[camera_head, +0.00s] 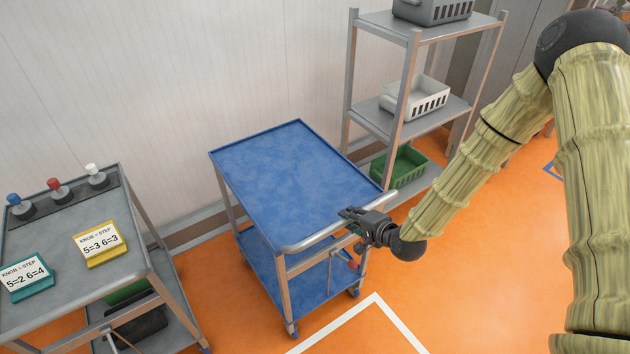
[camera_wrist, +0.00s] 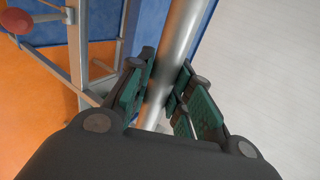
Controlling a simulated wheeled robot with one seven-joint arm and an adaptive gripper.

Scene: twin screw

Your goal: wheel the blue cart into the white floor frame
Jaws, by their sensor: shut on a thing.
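The blue cart (camera_head: 290,175) stands on the orange floor in the middle of the head view, with a blue top, a blue lower shelf and grey legs. Its metal push handle (camera_head: 318,235) runs along the near side. My gripper (camera_head: 358,220) is at the right part of this handle. In the wrist view my gripper (camera_wrist: 160,92) has its green-padded fingers on both sides of the handle bar (camera_wrist: 180,40), shut on it. The white floor frame (camera_head: 376,295) shows only in part at the bottom, in front of the cart; the rest is out of view.
A grey table (camera_head: 75,255) with three knobs and two number signs stands at the left. A metal shelf rack (camera_head: 408,70) with grey, white and green baskets stands behind the cart at the right. A pale wall (camera_head: 200,70) is behind. Open orange floor lies right of the cart.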

